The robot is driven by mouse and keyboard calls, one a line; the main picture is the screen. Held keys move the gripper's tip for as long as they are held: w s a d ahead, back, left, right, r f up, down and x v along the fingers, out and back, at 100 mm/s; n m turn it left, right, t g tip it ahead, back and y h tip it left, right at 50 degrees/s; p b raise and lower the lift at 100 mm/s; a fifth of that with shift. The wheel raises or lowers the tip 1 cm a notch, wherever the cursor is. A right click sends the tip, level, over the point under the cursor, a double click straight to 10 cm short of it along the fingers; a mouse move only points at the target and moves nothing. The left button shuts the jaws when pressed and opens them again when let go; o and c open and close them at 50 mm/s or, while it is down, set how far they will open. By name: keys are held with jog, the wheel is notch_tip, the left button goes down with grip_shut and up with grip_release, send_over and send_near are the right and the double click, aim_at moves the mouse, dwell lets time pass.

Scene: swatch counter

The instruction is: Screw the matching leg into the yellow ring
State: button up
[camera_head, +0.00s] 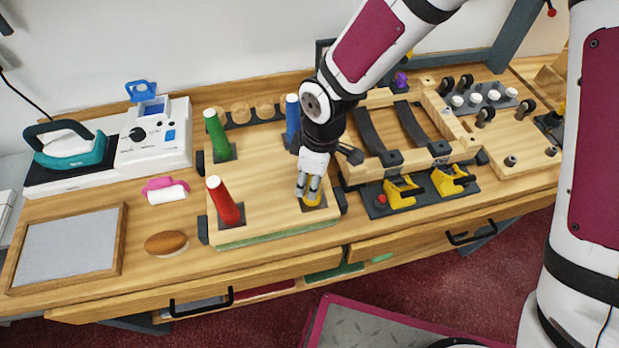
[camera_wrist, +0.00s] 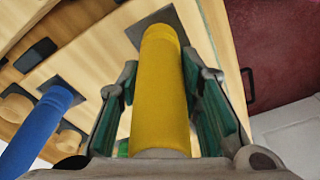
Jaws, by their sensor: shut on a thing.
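The yellow leg (camera_wrist: 160,100) stands between my fingers in the wrist view, its far end at a yellow ring (camera_wrist: 160,33) on a dark square plate. My gripper (camera_head: 311,190) is shut on this leg at the front right corner of the wooden board. In the head view only a little yellow (camera_head: 313,201) shows below the fingers. The leg looks in line with the ring; how deep it sits I cannot tell. A red leg (camera_head: 224,202), a green leg (camera_head: 217,136) and a blue leg (camera_head: 292,118) stand upright at the other corners.
The wooden board (camera_head: 265,190) lies on the workbench. Yellow clamps (camera_head: 402,190) and a wooden frame stand close on its right. A brown oval brush (camera_head: 166,243), a white roll (camera_head: 168,194) and a framed grey panel (camera_head: 70,245) lie left. A row of wooden knobs (camera_head: 240,112) is behind.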

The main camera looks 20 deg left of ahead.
jog(key=o, duration=0.9)
jog(key=shift+d, duration=0.1)
jog(key=shift+o, duration=0.2)
